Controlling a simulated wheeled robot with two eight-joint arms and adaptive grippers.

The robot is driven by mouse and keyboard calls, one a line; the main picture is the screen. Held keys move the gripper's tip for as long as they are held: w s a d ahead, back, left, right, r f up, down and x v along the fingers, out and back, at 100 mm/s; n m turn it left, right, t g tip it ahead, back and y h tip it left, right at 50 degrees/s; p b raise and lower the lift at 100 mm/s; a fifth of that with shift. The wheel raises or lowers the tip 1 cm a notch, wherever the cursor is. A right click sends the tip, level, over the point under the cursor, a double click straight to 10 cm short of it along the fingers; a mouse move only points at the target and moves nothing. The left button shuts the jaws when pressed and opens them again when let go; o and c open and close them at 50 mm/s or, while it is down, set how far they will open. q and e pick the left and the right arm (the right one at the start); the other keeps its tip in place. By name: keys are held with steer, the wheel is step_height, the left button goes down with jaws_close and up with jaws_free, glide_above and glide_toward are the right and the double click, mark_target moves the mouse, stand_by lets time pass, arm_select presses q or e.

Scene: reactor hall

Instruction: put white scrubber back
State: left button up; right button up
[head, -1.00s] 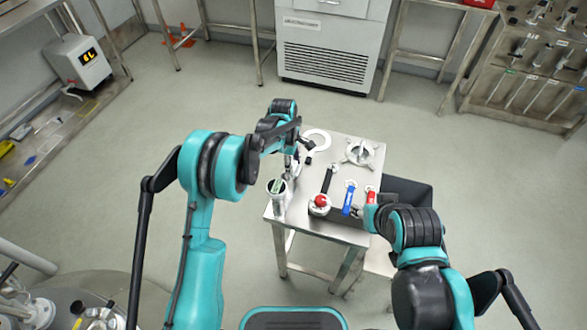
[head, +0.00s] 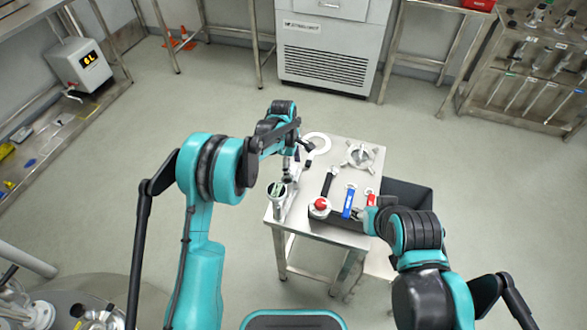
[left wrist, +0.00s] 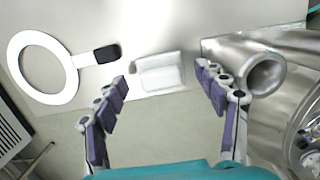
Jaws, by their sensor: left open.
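In the left wrist view a pale white block-like piece (left wrist: 160,73), which looks like the white scrubber, lies at the edge of the steel table (left wrist: 190,22). My left gripper (left wrist: 170,90) is open, with its purple-padded fingers spread to either side of this piece and not touching it. In the head view my left gripper (head: 291,170) is over the left side of the table, and the piece is hidden there by the arm.
A white ring with a black handle (left wrist: 42,68) lies beside the piece. A steel tube (left wrist: 265,75) stands close to the right finger. A round-knobbed red valve (head: 320,204), a blue-handled tool (head: 348,202) and a metal spider-shaped part (head: 360,154) are on the table. A dark bin (head: 408,196) stands right.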

arm_select(q)
step_height(320, 180, up, 11)
steer(key=a+p, duration=0.1)
steer(key=p, duration=0.2)
steer(key=shift+w+a, duration=0.15)
steer(key=shift+a, duration=0.05)
steer(key=s+a+r+m+t, duration=0.4)
steer(key=s+a+r+m, duration=0.3)
steer(key=s+a+r, duration=0.5)
steer(key=s+a+m+t, duration=0.1)
steer(key=s+a+m, duration=0.1)
steer(key=s, duration=0.6)
steer(key=s+a+m+t+y, duration=0.1)
steer(key=s+a+m+t, duration=0.1)
steer(key=s+m, duration=0.3)
steer(key=shift+s+a+f+t, duration=0.2)
steer(key=shift+s+t, duration=0.1)
steer(key=shift+s, duration=1.55)
